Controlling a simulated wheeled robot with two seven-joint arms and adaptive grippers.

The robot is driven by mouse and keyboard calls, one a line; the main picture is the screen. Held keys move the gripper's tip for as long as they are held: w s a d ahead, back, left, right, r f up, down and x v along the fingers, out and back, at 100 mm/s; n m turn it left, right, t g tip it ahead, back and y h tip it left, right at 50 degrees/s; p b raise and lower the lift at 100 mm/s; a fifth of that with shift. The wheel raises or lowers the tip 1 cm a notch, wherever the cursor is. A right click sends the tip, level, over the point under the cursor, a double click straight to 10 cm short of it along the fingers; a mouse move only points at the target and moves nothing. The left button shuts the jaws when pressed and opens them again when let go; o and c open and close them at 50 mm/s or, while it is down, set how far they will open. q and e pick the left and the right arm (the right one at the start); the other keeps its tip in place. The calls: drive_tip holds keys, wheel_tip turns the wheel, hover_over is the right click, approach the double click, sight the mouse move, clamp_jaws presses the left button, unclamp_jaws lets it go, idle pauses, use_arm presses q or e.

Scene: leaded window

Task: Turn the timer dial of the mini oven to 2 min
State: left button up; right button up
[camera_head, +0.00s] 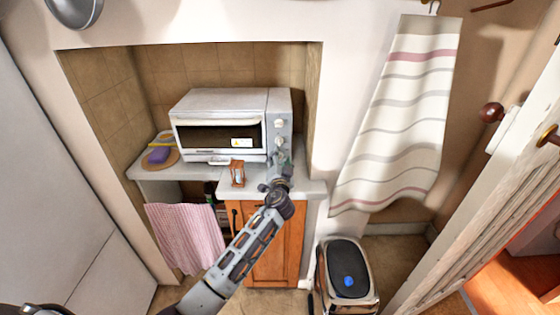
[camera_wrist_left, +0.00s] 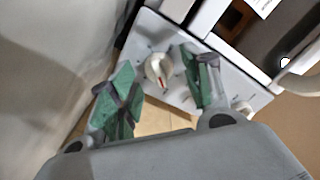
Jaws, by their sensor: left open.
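The white mini oven (camera_head: 217,139) stands on the counter in the alcove, with its control panel on the right of its front. Two pale dials show there in the head view, an upper one (camera_head: 279,124) and a middle one (camera_head: 279,140); my left gripper (camera_head: 277,162) hides the panel below them. In the left wrist view a cream dial (camera_wrist_left: 158,69) with a red mark sits between the two green-padded fingers of my open left gripper (camera_wrist_left: 160,66). Contact cannot be told. The dial labels are unreadable. My right gripper is not in view.
A small wooden sandglass (camera_head: 238,173) stands on the counter (camera_head: 314,188) left of my gripper. A round board with a purple sponge (camera_head: 158,155) is at the left. A pink towel (camera_head: 186,236) hangs below, a striped towel (camera_head: 400,120) at right. A bin (camera_head: 347,270) stands on the floor.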

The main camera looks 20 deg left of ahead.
use_arm(q)
drive_tip(key=c, duration=1)
drive_tip(key=shift+m, duration=1)
drive_tip(key=o, duration=1)
